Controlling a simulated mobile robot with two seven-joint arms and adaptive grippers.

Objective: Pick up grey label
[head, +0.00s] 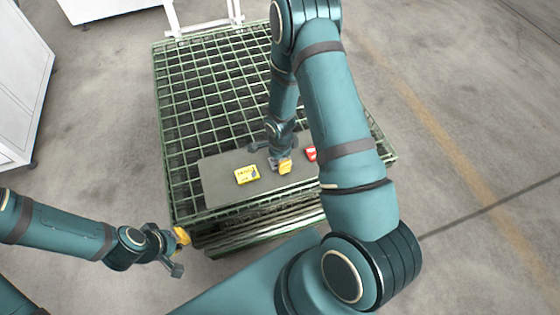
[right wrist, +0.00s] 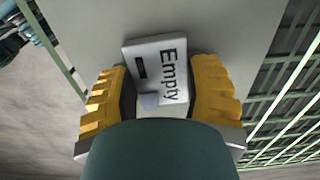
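The grey label (right wrist: 160,70) is a flat light-grey plate with "Empty" in dark letters and a dark bar. In the right wrist view it lies on a grey board (right wrist: 180,20). My right gripper (right wrist: 161,85) is open, with its yellow-padded fingers on either side of the label; firm contact cannot be made out. In the head view my right gripper (head: 279,164) is down at the board and mostly hides the label. My left gripper (head: 178,252) is open and empty, off the front left corner of the mesh crate.
A yellow label (head: 247,175) lies left of my right gripper. A red item (head: 311,154) lies to its right, partly hidden by my arm. White cabinets (head: 20,80) stand at the left.

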